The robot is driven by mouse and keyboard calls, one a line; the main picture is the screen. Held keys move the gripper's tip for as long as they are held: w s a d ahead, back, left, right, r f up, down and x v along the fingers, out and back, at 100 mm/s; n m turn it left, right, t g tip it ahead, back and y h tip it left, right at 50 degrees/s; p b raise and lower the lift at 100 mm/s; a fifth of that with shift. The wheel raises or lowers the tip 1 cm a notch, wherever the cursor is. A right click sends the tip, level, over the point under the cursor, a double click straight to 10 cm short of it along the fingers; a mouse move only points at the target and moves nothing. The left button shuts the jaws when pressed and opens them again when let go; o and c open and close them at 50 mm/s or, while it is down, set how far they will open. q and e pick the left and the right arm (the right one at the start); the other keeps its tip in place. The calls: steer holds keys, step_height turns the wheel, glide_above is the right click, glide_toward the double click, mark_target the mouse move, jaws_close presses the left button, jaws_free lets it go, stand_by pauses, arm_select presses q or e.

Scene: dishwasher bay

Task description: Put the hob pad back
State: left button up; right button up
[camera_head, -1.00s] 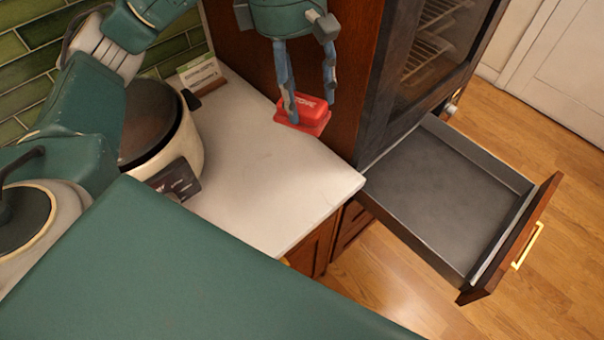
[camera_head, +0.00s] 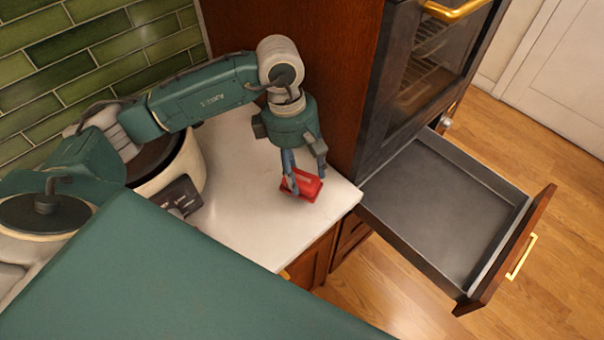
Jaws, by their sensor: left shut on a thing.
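The hob pad, a small red block (camera_head: 307,187), is between the fingers of my left gripper (camera_head: 306,179). The gripper points down and is shut on the pad, near the right front part of the white counter (camera_head: 250,220). The pad is slightly tilted; I cannot tell whether it touches the counter or hangs just above it. One finger covers its left side. My right gripper is not in view.
An open, empty dark drawer (camera_head: 440,205) with a wooden front sticks out below the oven (camera_head: 425,70), right of the counter. A round cooker (camera_head: 172,172) stands at the counter's left. A tall wooden panel (camera_head: 325,60) borders the counter's back.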

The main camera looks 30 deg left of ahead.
arm_select(q)
step_height(320, 180, down, 2)
steer(key=shift+f, duration=0.3)
steer(key=shift+f, duration=0.15)
steer(key=o, duration=1)
